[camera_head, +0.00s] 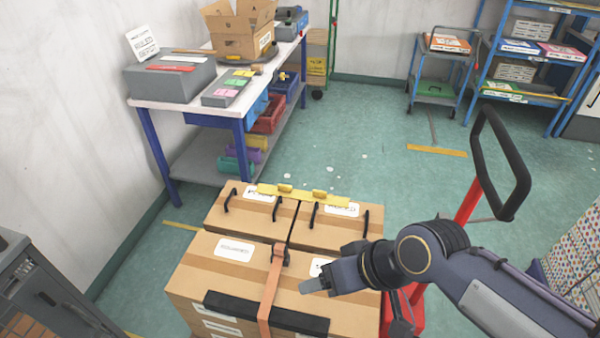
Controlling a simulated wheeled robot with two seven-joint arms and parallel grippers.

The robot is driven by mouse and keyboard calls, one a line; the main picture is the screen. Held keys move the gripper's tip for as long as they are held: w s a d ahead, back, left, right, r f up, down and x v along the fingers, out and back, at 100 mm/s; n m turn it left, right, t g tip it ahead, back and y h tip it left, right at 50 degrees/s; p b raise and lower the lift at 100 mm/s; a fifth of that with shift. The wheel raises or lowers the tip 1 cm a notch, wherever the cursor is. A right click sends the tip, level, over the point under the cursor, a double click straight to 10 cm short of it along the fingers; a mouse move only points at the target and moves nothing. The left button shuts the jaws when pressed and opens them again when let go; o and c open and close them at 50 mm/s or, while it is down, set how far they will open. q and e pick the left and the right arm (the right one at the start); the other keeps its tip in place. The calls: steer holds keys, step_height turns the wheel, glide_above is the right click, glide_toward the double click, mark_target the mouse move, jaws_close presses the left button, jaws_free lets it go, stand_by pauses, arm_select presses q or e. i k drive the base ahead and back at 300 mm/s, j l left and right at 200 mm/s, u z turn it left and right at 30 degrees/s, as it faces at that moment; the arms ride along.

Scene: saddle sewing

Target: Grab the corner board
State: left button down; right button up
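A long yellow board (303,195) with two raised yellow grips lies along the far edge of the cardboard boxes. A long black board (265,314) lies along the near top edge of the big front box, with an orange strap (271,285) over it. I cannot tell which one is the corner board. My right gripper (313,286) comes in from the right and is over the front box, right of the strap and apart from the yellow board. Its finger gap is not clear. My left gripper is out of view.
Two smaller boxes with black handles (335,228) stand behind the front box (210,265). A red cart with a black handle (500,165) is at the right. A white workbench (190,95) stands back left. The green floor behind the boxes is mostly clear.

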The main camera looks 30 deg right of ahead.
mark_target(286, 190)
steer(key=z, duration=1)
